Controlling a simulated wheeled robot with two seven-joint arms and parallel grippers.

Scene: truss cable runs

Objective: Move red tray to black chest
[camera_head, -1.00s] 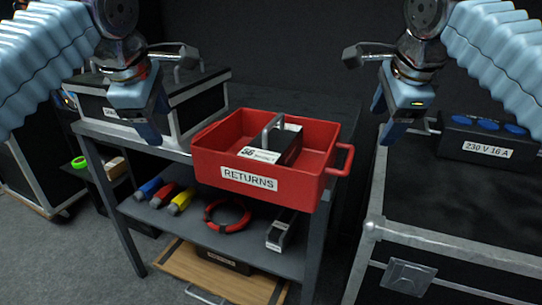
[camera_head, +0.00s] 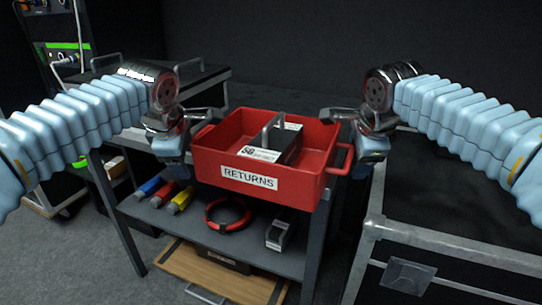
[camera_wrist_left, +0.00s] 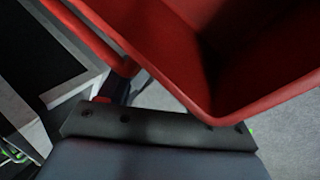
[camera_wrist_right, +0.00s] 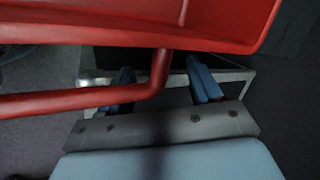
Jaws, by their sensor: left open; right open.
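The red tray (camera_head: 300,188), labelled RETURNS, sits on top of a grey shelf cart and holds a dark box (camera_head: 280,145) with a grey handle. My left gripper (camera_head: 174,152) is open at the tray's left handle; the left wrist view shows that red handle (camera_wrist_left: 98,42) close by one finger, the other finger hidden. My right gripper (camera_head: 368,162) is open at the tray's right handle (camera_head: 346,160). In the right wrist view the handle (camera_wrist_right: 158,72) crosses in front of and between the fingers. A black chest (camera_head: 450,195) with metal edges stands at the right.
The grey cart (camera_head: 312,240) has a lower shelf with coloured tools (camera_head: 180,200), a red-black ring (camera_head: 228,215) and a small grey item (camera_head: 280,232). A wooden drawer (camera_head: 215,275) lies below. Another black case stands behind the left gripper. The visible chest top is clear.

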